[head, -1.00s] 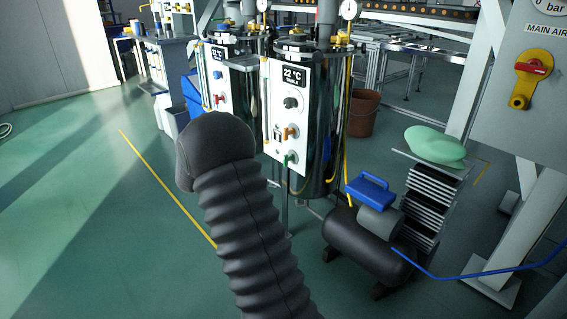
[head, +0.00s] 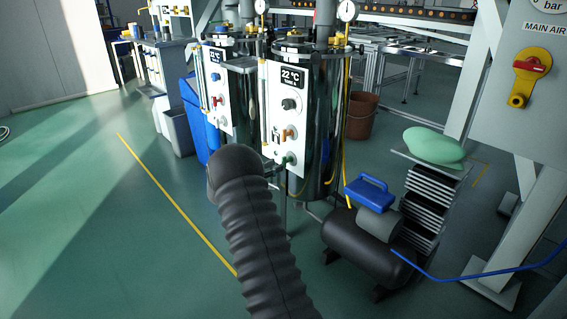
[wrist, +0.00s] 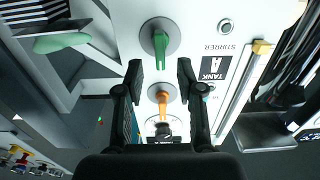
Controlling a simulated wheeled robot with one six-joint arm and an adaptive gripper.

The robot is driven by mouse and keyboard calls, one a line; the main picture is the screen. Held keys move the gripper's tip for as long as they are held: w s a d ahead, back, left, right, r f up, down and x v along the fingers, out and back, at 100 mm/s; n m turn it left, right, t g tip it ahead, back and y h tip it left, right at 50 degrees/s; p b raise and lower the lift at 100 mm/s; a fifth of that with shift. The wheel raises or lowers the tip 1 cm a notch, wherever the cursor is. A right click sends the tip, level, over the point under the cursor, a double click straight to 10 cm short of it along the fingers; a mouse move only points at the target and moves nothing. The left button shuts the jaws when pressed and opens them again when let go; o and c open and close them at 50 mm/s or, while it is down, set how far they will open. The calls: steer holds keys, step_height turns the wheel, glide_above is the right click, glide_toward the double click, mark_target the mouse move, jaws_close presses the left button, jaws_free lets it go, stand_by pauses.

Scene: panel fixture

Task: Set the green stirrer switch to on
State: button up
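The green stirrer switch (head: 289,159) is low on the white Tank A panel (head: 291,75) in the head view. In the wrist view the green switch (wrist: 160,44) is a lever on a round grey disc, with its long part pointing down the picture. The upside-down word STIRRER is to its right. My gripper (wrist: 160,77) is open and empty in the wrist view, its two fingers apart. The green switch is just above the gap between the fingertips, and an orange switch (wrist: 163,101) shows between the fingers. In the head view my gripper is mostly hidden behind my ribbed arm.
A second tank panel (head: 217,88) stands to the left of Tank A. A black compressor (head: 352,242) with a blue case (head: 367,191) stands on the floor at right. A brown bucket (head: 361,117) is behind. The green floor at left is clear.

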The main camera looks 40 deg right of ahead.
mark_target(284, 161)
steer(key=shift+w+d, duration=0.15)
steer(key=shift+d, duration=1.2)
steer(key=shift+w+d, duration=0.1)
steer(key=shift+d, duration=1.25)
steer(key=shift+c, duration=0.2)
jaws_close()
